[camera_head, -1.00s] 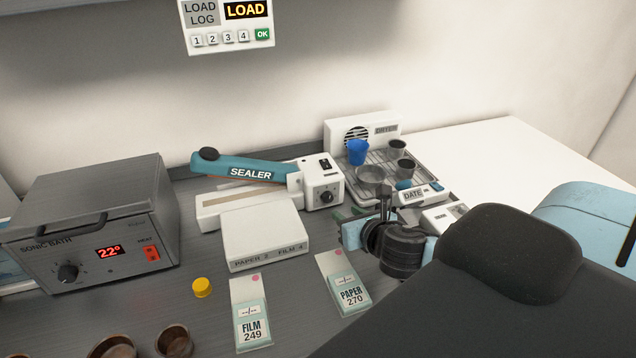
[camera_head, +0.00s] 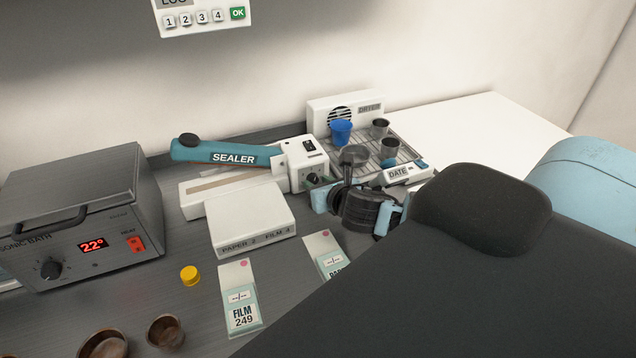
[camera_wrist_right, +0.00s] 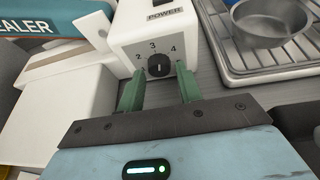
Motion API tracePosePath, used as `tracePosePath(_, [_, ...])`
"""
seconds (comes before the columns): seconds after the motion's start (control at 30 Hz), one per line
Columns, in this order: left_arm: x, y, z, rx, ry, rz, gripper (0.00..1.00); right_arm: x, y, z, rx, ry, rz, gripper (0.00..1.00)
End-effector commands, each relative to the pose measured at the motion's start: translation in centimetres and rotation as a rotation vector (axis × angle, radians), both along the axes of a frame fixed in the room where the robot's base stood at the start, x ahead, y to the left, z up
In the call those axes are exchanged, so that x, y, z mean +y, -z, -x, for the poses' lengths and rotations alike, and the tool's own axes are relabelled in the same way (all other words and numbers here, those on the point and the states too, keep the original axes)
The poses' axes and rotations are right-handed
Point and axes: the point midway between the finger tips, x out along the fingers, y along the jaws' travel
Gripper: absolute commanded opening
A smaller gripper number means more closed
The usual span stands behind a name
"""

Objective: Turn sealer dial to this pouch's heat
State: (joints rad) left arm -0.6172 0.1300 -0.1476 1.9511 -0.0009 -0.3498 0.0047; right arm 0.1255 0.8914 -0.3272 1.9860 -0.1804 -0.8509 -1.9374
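The white sealer (camera_head: 300,158) with its teal arm (camera_head: 225,152) stands at the back of the counter. Its black dial (camera_wrist_right: 158,66) shows in the right wrist view among the numbers 2, 3 and 4, its white mark pointing up near 3. My right gripper (camera_wrist_right: 159,90) is open, its green fingers one on each side just below the dial, with a gap between; contact cannot be told. A film pouch (camera_head: 240,300) and a partly hidden paper pouch (camera_head: 322,250) lie in front. The sealer's front plate (camera_head: 255,246) reads PAPER 2, FILM 4. My left gripper is out of view.
A sonic bath (camera_head: 80,225) reading 22° stands at left. A yellow cap (camera_head: 190,275) and brown bowls (camera_head: 165,332) lie in front. A dryer rack (camera_head: 408,152) with cups and a date stamper (camera_head: 398,174) stand right of the sealer.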

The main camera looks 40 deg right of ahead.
Motion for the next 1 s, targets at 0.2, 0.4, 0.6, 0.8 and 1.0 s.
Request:
tracePosePath(0.2, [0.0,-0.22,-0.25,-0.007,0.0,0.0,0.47,-0.15,0.3,-0.8,0.0,-0.001,0.001,0.35])
tracePosePath(0.4, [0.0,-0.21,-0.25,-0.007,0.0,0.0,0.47,-0.15,0.34,-0.82,0.0,-0.001,0.001,0.35])
tracePosePath(0.6, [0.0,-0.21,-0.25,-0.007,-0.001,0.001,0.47,-0.15,0.33,-0.8,0.0,-0.001,0.001,0.14])
tracePosePath(0.8, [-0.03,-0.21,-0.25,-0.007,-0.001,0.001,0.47,-0.16,0.32,-0.81,0.0,-0.002,-0.001,0.04])
tracePosePath(1.0, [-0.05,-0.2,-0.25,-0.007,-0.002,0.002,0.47,-0.15,0.31,-0.8,-0.001,-0.001,-0.005,0.04])
